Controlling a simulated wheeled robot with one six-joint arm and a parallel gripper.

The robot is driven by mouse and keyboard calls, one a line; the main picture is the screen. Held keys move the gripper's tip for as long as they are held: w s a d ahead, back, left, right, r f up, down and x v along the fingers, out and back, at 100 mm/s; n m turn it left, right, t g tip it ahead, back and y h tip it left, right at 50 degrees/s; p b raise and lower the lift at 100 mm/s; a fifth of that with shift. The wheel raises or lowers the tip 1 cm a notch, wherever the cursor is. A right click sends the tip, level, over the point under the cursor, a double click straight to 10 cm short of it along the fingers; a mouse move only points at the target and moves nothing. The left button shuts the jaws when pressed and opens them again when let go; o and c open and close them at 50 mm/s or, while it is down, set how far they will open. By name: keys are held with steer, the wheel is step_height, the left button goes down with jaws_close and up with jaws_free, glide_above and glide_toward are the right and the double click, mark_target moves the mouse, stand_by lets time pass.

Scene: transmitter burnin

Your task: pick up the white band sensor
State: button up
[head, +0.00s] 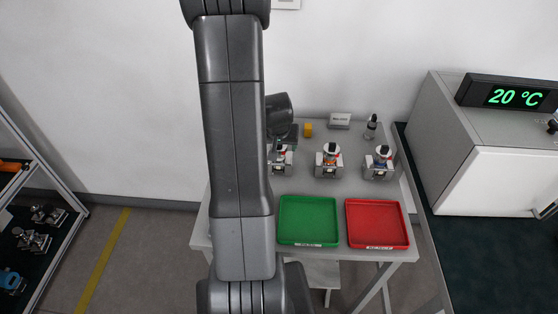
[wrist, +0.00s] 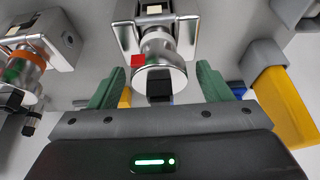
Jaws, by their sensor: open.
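In the wrist view, a silver cylindrical sensor (wrist: 163,50) with a pale end face and a small red tab sits in a grey holder. It appears to be the white band sensor, though its band is not clearly distinct. My gripper (wrist: 158,78) is open, with its green fingers on either side of the sensor's near end; I cannot tell whether they touch it. In the head view, my arm partly hides the leftmost sensor in its holder (head: 281,161), with my gripper just above and behind it.
An orange-banded sensor (wrist: 24,68) stands beside it in the wrist view. The head view shows a blue-marked sensor (head: 380,158) at right, a green tray (head: 308,241) and red tray (head: 377,244) in front, and a yellow block (head: 308,130) behind.

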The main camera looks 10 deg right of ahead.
jaws_close()
steer(key=shift+r, duration=0.1)
stand_by(0.3)
